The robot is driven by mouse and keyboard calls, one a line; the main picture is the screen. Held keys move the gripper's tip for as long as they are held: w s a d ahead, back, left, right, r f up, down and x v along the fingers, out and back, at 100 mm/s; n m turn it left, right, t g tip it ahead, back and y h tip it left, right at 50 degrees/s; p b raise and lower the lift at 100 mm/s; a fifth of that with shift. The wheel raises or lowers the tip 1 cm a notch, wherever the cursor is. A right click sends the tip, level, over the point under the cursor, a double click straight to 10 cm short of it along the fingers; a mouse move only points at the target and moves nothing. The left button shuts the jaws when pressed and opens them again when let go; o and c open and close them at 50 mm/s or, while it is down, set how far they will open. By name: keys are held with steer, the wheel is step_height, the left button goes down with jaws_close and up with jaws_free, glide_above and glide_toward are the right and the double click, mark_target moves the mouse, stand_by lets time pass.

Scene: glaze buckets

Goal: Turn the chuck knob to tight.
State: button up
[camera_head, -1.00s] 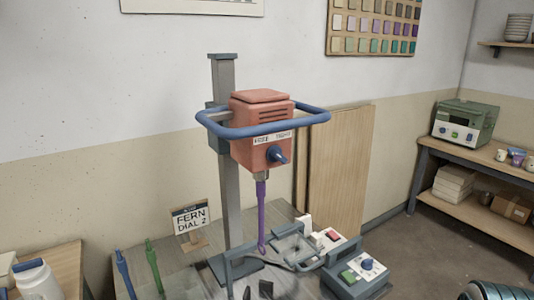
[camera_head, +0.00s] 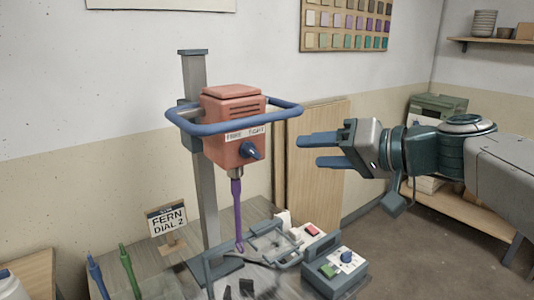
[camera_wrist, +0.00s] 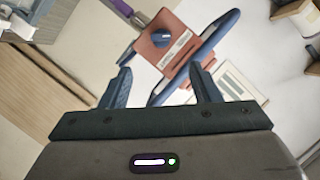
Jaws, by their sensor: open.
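The chuck knob (camera_head: 250,151) is a dark blue knob on the front of the red mixer head (camera_head: 236,106), under a white label that seems to read FREE and TIGHT. A blue guard rail (camera_head: 236,127) runs around the head, and a purple shaft (camera_head: 238,212) hangs below it. My gripper (camera_head: 318,151) is open and empty, to the right of the head and apart from it, fingers pointing left. In the wrist view the knob (camera_wrist: 161,38) is ahead, beyond the gap between my fingers (camera_wrist: 160,88), and appears rotated with the tilted head.
Below stand a control box (camera_head: 335,265) with a green button and blue dial, and a red switch (camera_head: 312,229). A sign (camera_head: 167,219) reads FERN DIAL 2. Green (camera_head: 130,270) and blue (camera_head: 97,277) tools stand at left. The blue rail lies close to the knob.

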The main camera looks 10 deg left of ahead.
mark_target(256, 153)
steer(key=p+x, duration=0.2)
steer(key=x, duration=1.1)
steer(key=shift+w+a, duration=0.15)
steer(key=shift+a, duration=0.15)
steer(key=c, duration=1)
